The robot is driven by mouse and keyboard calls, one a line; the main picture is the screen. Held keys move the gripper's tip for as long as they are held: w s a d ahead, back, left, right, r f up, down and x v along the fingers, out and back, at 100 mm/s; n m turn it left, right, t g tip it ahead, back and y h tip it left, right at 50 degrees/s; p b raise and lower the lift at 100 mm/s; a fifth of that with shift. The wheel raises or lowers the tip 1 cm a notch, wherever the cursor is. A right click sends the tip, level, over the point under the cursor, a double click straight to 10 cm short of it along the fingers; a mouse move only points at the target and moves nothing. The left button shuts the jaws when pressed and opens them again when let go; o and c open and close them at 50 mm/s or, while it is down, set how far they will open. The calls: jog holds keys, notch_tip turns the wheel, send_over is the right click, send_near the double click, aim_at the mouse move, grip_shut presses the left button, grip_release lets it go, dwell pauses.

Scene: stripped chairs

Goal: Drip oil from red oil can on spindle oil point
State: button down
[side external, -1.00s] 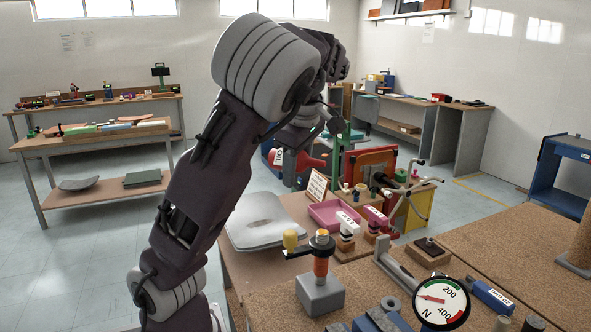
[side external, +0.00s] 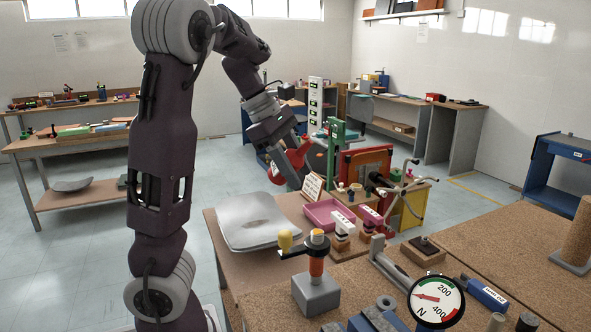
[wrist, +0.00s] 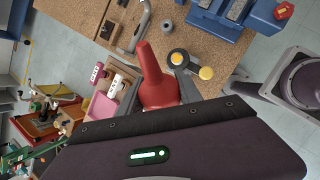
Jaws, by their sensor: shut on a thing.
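My gripper (side external: 293,172) is shut on the red oil can (wrist: 158,88), whose body sits between the fingers in the wrist view. Its tapered spout points toward the top of that view. The spindle (side external: 316,262) is an orange post on a grey block, with a dark crank arm and a yellow knob (side external: 285,239). A yellow-ringed spot, which looks like the oil point (side external: 317,234), is on its top. It also shows in the wrist view (wrist: 178,58), right of the spout and apart from it.
A grey curved panel (side external: 250,225) lies on the brown bench left of the spindle. A pink tray (side external: 328,214) and small labelled blocks (side external: 343,222) stand behind it. A round dial (side external: 437,301) and blue tools are at the front right.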

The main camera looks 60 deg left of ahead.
jog(key=shift+a+t+h, duration=0.1)
jog(key=shift+t+h, duration=0.3)
jog(key=shift+h, duration=0.1)
jog(key=shift+w+d+r+n+t+h, duration=0.15)
jog(key=shift+t+h, duration=0.15)
jog(key=shift+h, duration=0.15)
jog(key=shift+s+d+n+t+h, duration=0.15)
jog(key=shift+t+h, duration=0.15)
jog(key=shift+h, duration=0.15)
jog(key=shift+w+d+r+t+h, duration=0.1)
jog(key=shift+w+r+t+h, duration=0.1)
jog(key=shift+t+h, duration=0.3)
